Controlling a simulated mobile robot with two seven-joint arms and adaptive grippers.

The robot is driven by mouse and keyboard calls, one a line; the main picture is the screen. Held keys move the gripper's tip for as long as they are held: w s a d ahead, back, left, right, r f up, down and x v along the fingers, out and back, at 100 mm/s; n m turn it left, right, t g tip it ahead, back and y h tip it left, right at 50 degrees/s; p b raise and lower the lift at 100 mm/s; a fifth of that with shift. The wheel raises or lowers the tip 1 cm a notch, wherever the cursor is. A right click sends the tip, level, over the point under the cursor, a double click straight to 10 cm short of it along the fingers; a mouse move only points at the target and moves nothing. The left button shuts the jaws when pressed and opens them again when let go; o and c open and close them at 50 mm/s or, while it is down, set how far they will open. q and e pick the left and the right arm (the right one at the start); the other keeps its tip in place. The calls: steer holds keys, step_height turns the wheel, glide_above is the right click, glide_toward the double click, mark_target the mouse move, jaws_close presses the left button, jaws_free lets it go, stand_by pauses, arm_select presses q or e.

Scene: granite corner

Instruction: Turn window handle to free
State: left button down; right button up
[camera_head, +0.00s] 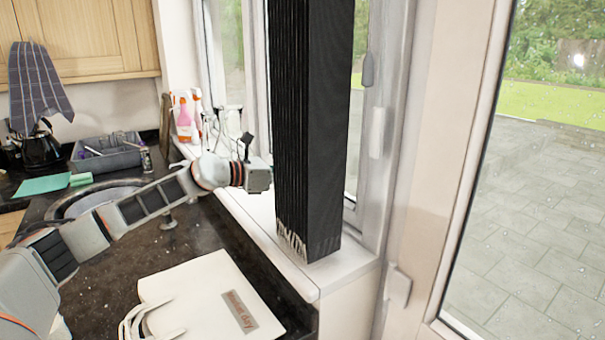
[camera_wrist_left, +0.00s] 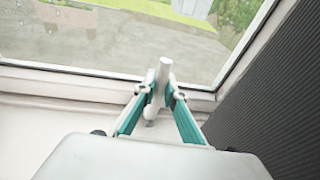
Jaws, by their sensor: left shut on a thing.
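In the left wrist view, a pale window handle (camera_wrist_left: 162,76) stands upright between the fingers of my left gripper (camera_wrist_left: 155,97), in front of the lower window frame. The two teal-sided fingers are closed on the handle. In the head view, my left arm reaches in from the left to the window, and its wrist end (camera_head: 258,178) stops beside a tall black ribbed column. The fingers and the held handle cannot be made out there. My right gripper is in neither view.
The black ribbed column (camera_head: 308,130) stands on the white sill (camera_head: 345,262), close right of my left gripper. A white bag (camera_head: 195,295) lies on the dark worktop below.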

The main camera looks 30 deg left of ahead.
arm_select(q)
steer(key=shift+f, duration=0.1)
steer(key=c, duration=2.1)
jaws_free()
steer(key=shift+v, duration=6.05)
